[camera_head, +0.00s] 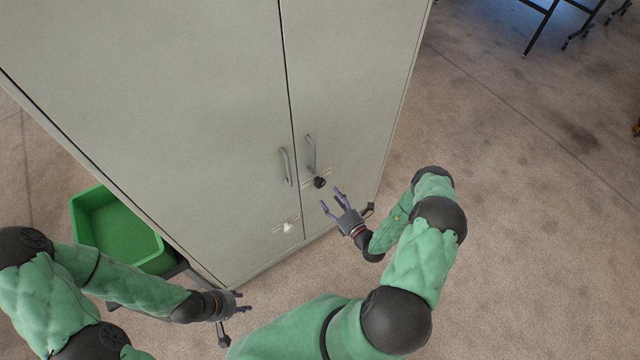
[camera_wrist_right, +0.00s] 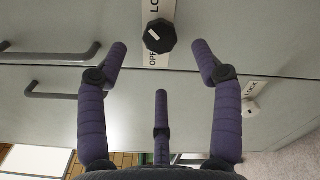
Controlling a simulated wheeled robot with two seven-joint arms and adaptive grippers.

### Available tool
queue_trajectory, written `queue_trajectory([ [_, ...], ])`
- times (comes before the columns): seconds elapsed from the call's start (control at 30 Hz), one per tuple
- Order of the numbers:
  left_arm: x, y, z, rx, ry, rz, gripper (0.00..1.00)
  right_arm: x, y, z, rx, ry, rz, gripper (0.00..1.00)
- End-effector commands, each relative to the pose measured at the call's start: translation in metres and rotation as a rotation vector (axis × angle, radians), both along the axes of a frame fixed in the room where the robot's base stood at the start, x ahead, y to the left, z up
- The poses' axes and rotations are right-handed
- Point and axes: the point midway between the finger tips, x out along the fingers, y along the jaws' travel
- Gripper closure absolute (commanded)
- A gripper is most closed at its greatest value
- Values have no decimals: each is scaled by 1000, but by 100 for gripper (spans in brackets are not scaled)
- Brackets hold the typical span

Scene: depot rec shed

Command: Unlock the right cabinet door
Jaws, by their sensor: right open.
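The right cabinet door (camera_head: 350,80) is shut. It carries a grey bar handle (camera_head: 310,152) and, below it, a black knob (camera_head: 320,182) on a light label plate. In the right wrist view the black knob (camera_wrist_right: 159,36) sits on a white label with partly hidden letters, seemingly LOCK and OPEN. My right gripper (camera_head: 331,198) is open and empty, its fingers pointing at the door just short of the black knob. In the right wrist view the knob shows beyond and between the spread fingertips (camera_wrist_right: 161,55). My left gripper (camera_head: 243,302) is low before the left door, fingers apart, empty.
The left door (camera_head: 190,90) is shut, with its own handle (camera_head: 286,166) and a white knob (camera_head: 288,227). The white knob (camera_wrist_right: 250,107) also shows in the wrist view beside a LOCK label. A green bin (camera_head: 118,228) stands left of the cabinet.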

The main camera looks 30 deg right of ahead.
Motion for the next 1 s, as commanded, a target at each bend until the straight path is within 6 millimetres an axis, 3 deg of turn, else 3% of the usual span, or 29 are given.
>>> queue_trajectory([
  [0.2, 0, 0, -12, 0, -1, 0, 60, 41, 4, -2, -3, -3, 5, 34],
  [0.4, 1, 0, -18, 0, -1, 0, 60, 67, 6, -1, -2, -1, 4, 34],
  [0.87, 1, 0, -20, 0, -1, 0, 60, 78, 7, 0, -1, 1, 3, 34],
  [1.0, 1, 0, -20, 0, -1, 0, 60, 78, 7, 0, -1, 1, 3, 71],
])
